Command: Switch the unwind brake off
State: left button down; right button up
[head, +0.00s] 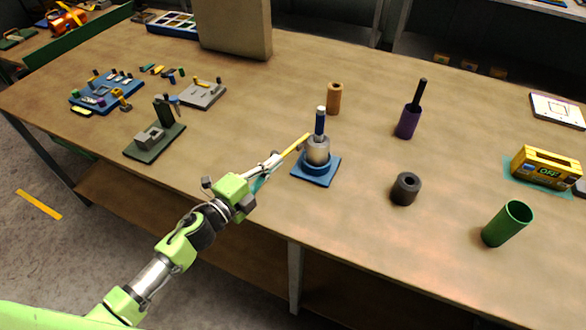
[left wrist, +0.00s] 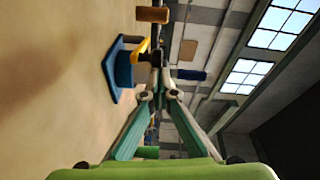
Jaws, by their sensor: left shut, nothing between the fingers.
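A device on a square blue base (head: 325,178) stands near the middle of the table. It has a grey metal body (head: 317,151), a dark blue upright post (head: 320,122) and a yellow lever (head: 295,146) that slants down to the left. My left gripper (head: 277,160) is shut and empty, with its tips at or very close to the lever's lower end. I cannot tell whether they touch. In the left wrist view, the blue base (left wrist: 113,69) and yellow lever (left wrist: 140,50) are left of the shut fingertips (left wrist: 160,62). My right gripper is out of view.
A dark ring (head: 405,188), green cup (head: 507,223), purple holder (head: 408,121) and brown cylinder (head: 334,98) surround the device. A green-based fixture (head: 155,140) is to the left. The front table edge runs under my left arm.

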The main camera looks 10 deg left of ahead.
pick_arm(q)
jog(key=shift+w+a+f+m+g+h+b, duration=0.1)
jog(key=shift+w+a+m+g+h+b, duration=0.15)
jog(key=shift+w+a+m+g+h, duration=0.25)
jog(key=shift+w+a+f+m+g+h+b, duration=0.1)
jog(key=shift+w+a+m+g+h+b, duration=0.15)
jog(key=shift+a+h, duration=0.35)
jog(key=shift+w+a+r+y, duration=0.3)
jog(key=shift+w+a, duration=0.1)
jog(key=shift+a, duration=0.2)
jog(key=shift+w+a, duration=0.1)
